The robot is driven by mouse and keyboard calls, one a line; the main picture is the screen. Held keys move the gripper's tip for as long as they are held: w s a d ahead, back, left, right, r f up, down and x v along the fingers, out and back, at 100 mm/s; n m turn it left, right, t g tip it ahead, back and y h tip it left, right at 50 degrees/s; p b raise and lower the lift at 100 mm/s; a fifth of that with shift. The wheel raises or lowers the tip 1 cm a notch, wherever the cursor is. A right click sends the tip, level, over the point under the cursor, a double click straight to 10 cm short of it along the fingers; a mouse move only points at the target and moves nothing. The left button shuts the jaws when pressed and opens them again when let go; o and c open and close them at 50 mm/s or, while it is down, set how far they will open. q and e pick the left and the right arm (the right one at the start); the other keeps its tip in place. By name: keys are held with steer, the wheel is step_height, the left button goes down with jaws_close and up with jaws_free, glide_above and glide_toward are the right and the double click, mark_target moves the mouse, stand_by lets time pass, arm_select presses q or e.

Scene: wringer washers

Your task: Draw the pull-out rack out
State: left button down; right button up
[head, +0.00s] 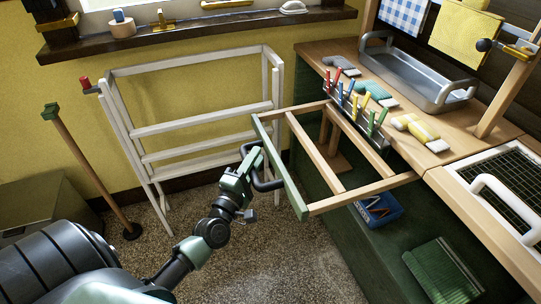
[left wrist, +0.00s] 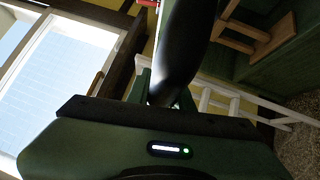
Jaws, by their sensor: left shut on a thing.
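The pull-out rack (head: 315,151) is a light wooden frame with slats and a green front bar (head: 280,168). It extends from under the wooden counter at the right, out over the floor. A dark loop handle (head: 268,186) sits on the green bar. My left gripper (head: 250,162) is shut on this handle, at the rack's front. In the left wrist view a dark rounded bar (left wrist: 182,50), which looks like the handle, stands close above the green gripper body; the fingertips are not clear there. My right gripper is out of view.
A white drying rack (head: 190,128) stands against the yellow wall, close behind the rack's front. The counter (head: 310,52) carries a metal tub (head: 410,75), brushes and colourful clothespins. The speckled floor (head: 290,265) in front is clear.

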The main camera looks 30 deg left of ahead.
arm_select(q)
steer(key=shift+s+a+f, duration=0.15)
steer(key=shift+s+a, duration=0.05)
steer(key=shift+s, duration=0.15)
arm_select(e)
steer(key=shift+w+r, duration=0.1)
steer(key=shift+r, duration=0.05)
arm_select(q)
steer(key=c, duration=1.3)
jaws_free()
steer(key=shift+o, duration=0.2)
steer(key=s+d, duration=0.1)
steer(key=s, duration=0.6)
steer(key=shift+s+f, duration=0.35)
steer(key=shift+f, duration=0.1)
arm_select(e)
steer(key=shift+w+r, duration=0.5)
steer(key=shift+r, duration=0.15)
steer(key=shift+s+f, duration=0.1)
